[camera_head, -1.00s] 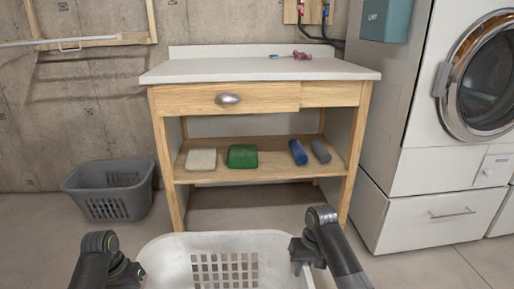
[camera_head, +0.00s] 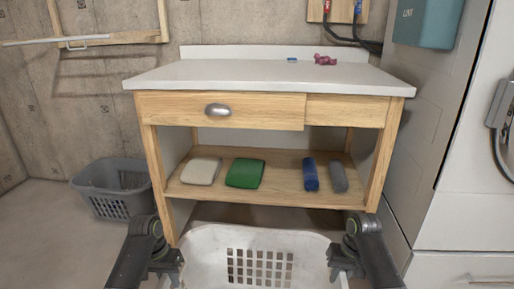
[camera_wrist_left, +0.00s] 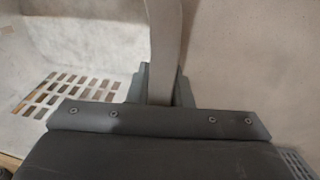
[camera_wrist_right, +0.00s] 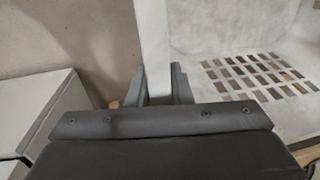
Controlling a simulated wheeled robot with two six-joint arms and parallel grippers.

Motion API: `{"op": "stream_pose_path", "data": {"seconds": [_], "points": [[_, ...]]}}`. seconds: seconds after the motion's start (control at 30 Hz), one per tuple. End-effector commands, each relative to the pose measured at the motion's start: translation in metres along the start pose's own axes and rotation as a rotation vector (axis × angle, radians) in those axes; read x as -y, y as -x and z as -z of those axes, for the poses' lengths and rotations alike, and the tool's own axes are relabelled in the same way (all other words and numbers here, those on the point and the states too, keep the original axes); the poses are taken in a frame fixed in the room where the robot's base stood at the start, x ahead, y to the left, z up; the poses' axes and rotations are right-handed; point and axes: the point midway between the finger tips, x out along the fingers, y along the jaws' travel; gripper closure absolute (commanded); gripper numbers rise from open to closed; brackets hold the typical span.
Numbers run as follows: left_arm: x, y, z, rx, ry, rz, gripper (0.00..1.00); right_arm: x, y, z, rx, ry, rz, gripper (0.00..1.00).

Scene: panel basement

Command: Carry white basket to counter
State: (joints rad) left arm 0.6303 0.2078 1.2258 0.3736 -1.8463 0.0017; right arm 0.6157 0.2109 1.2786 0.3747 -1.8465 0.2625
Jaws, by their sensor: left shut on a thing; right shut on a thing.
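The white basket (camera_head: 215,251) with a slotted wall is held between my two arms, low in front of the counter. The counter (camera_head: 270,76) has a white top, a wooden drawer front and a lower shelf. My left gripper (camera_head: 172,262) is shut on the basket's left rim; the rim also shows between its fingers in the left wrist view (camera_wrist_left: 163,50). My right gripper (camera_head: 338,258) is shut on the basket's right rim, which shows in the right wrist view (camera_wrist_right: 153,45). The basket's near side is cut off by the picture's edge.
A pink item (camera_head: 325,60) and a small blue item (camera_head: 292,59) lie at the back of the countertop; its front is clear. Folded cloths (camera_head: 245,173) and rolled ones (camera_head: 310,175) lie on the shelf. A grey basket (camera_head: 112,190) stands left, a white machine (camera_head: 440,130) right.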

Motion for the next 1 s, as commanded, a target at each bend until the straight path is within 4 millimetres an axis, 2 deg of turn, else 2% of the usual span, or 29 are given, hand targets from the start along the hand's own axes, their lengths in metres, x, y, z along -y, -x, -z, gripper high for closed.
{"op": "stream_pose_path", "data": {"seconds": [0.03,0.57,1.0], "points": [[-0.004,0.001,0.001,-0.003,-0.002,-0.007,1.00,0.004,0.001,0.000,-0.001,0.003,0.009,1.00],[-0.004,0.006,0.002,-0.004,-0.003,-0.008,1.00,0.005,0.005,0.001,-0.002,0.003,0.009,1.00],[-0.009,0.045,0.006,-0.003,-0.003,-0.007,1.00,0.011,0.045,0.005,-0.002,0.003,0.009,1.00]]}}
